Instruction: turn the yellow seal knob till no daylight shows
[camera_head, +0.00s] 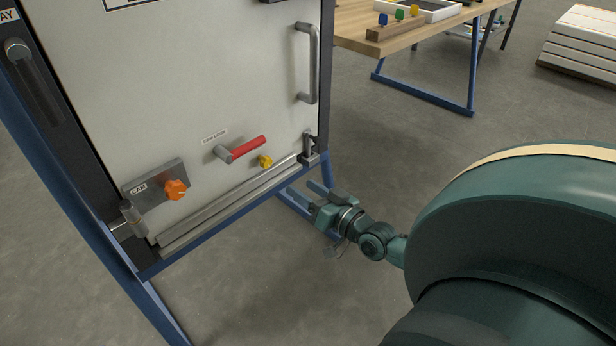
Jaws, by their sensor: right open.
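The yellow seal knob (265,161) sits low on the pale door panel (200,90), just above the metal seal strip (230,205) along the door's bottom edge. My right gripper (308,194) is open and empty, below and to the right of the knob, apart from it. Its fingers point left toward the frame's lower right corner. I cannot tell from this view whether daylight shows under the strip. My left gripper is not in view.
A red-handled cam lock lever (242,149) is close left of the knob. An orange knob (176,189) on a grey plate is farther left. A vertical handle (307,63) and blue frame legs (160,312) are nearby. A wooden table (350,30) stands behind right.

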